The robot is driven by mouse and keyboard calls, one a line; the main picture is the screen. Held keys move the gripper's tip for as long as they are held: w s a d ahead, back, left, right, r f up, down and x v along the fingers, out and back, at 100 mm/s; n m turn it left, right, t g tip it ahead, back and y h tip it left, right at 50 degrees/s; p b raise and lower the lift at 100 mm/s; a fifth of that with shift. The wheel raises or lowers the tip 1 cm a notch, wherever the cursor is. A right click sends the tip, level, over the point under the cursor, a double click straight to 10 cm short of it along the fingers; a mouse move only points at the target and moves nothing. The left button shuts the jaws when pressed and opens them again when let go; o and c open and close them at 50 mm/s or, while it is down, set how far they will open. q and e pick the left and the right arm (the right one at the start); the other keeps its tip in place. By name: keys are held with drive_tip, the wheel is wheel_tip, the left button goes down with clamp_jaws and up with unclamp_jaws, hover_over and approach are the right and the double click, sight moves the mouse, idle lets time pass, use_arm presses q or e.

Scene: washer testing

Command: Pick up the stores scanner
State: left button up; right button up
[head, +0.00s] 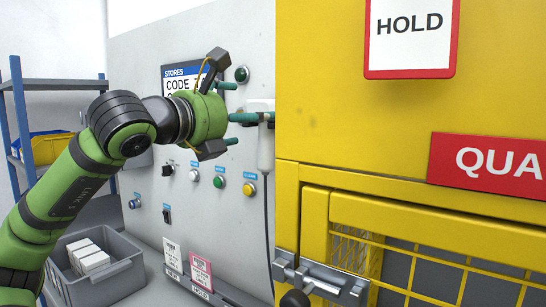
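A white handheld device (264,150), which looks like the stores scanner, hangs upright at the right edge of the grey panel, beside the yellow cabinet. My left gripper (238,115) comes in from the left at the height of its head. Its teal fingers are spread apart and point right; the middle one overlaps the device's upper part in the picture. I cannot tell whether it touches. The upper and lower fingertips end left of the device. My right gripper is not in view.
The grey panel (150,75) carries a STORES screen (178,80), buttons and switches. A yellow cabinet (350,115) with a latch (322,278) fills the right side. A grey bin (108,285) with white boxes stands low left, near a blue shelf (55,84). Tags (201,272) stand below the panel.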

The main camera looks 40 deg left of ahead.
sight(269, 136)
use_arm(q)
drive_tip(key=w+p, duration=0.1)
drive_tip(key=w, duration=0.1)
drive_tip(key=w+p, duration=0.4)
drive_tip(key=shift+w+a+f, duration=0.15)
drive_tip(key=shift+w+f, duration=0.05)
drive_tip(key=shift+f, duration=0.05)
drive_tip(key=shift+w+p, duration=0.35)
drive_tip(key=shift+w+f, duration=0.15)
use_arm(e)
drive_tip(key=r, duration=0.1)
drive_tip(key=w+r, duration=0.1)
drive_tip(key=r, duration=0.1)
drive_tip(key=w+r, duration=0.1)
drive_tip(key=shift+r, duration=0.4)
use_arm(q)
drive_tip(key=shift+c, duration=0.4)
drive_tip(key=c, duration=1.3)
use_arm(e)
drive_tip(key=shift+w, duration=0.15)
use_arm(q)
drive_tip(key=shift+o, duration=0.2)
